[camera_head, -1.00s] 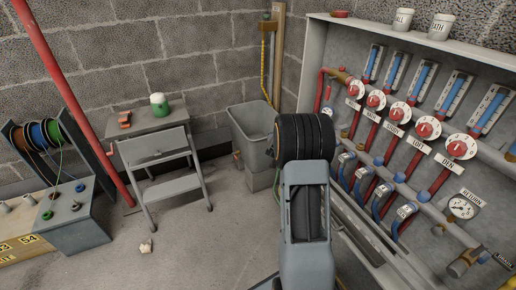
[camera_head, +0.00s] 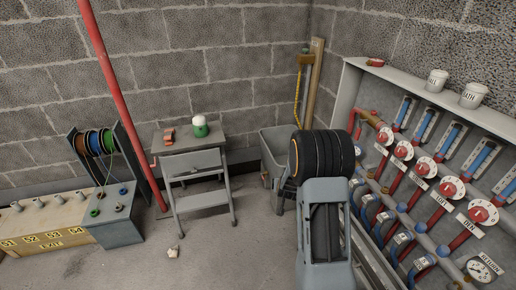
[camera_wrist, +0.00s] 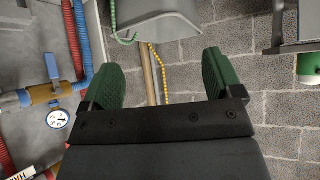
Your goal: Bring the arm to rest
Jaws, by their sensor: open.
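My gripper (camera_wrist: 158,78) shows in the wrist view with its two green fingers wide apart. It is open, and nothing is between the fingers. Behind it are the grey bin, a brown post with a yellow chain, and the block wall. In the head view my arm stands folded at the lower right, in front of the bin and beside the pipe panel. The gripper itself is hidden there behind the arm.
The pipe panel (camera_head: 372,130) with red valves stands close on the right. A grey bin (camera_head: 271,147) is behind my arm. A small step stand (camera_head: 202,200) and a bench with cable reels (camera_head: 123,227) are left. A pale scrap (camera_head: 172,252) lies on the otherwise clear floor.

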